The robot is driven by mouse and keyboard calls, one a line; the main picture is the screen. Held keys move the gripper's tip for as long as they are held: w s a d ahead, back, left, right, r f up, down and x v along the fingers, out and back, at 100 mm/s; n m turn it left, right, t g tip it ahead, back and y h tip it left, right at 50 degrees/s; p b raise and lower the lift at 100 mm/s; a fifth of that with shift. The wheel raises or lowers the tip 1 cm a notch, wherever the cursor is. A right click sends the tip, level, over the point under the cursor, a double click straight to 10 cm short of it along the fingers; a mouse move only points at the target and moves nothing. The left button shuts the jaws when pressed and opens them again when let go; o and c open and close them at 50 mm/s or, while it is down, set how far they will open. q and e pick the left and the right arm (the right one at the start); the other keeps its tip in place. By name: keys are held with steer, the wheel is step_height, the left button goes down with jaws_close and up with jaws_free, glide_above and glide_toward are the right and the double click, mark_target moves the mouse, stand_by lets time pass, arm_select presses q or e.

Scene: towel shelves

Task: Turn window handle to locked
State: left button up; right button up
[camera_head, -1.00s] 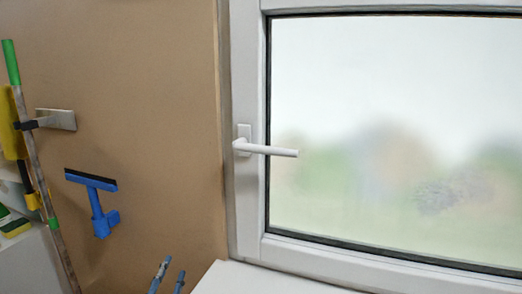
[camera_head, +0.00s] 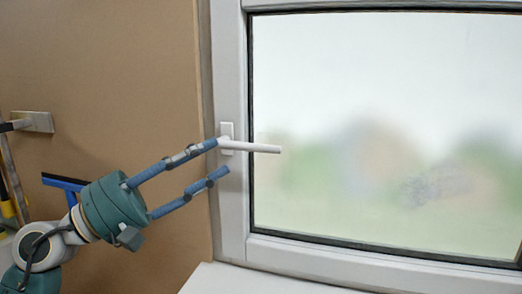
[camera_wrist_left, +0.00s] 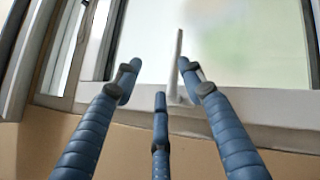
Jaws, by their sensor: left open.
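The white window handle (camera_head: 255,148) is on the left side of the window frame, with its lever pointing right, roughly horizontal. It also shows in the left wrist view (camera_wrist_left: 179,60) beyond the fingers, nearest the right-hand finger. My left gripper (camera_head: 217,158) reaches in from the lower left, its blue fingers open and empty. The upper fingertip is at the handle's base in the head view, and a lower fingertip is below it. I cannot tell whether a finger touches the handle. The left gripper's fingers also show spread in the left wrist view (camera_wrist_left: 160,80). My right gripper is not in view.
The window's white frame (camera_head: 231,215) surrounds frosted-looking glass (camera_head: 380,90). A white sill (camera_head: 250,280) lies below. On the brown wall at left are a metal holder (camera_head: 38,121) and a blue squeegee (camera_head: 62,183), partly behind my arm.

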mark_target(256, 145)
arm_select(q)
steer(key=w+d+m+p, duration=0.1)
steer(key=d+m, duration=0.1)
steer(key=d, duration=0.1)
steer(key=w+d+m+g+y+p, duration=0.1)
steer(key=d+m+p, duration=0.1)
steer(key=d, duration=0.1)
steer(key=w+d+r+m+y+p, duration=0.1)
steer(key=d, duration=0.2)
steer(key=shift+w+r+m, duration=0.1)
steer(key=shift+w+m, duration=0.3)
steer(key=shift+w+d+y, duration=0.2)
steer(key=shift+d+y, duration=0.1)
steer(key=shift+d, duration=0.05)
jaws_close()
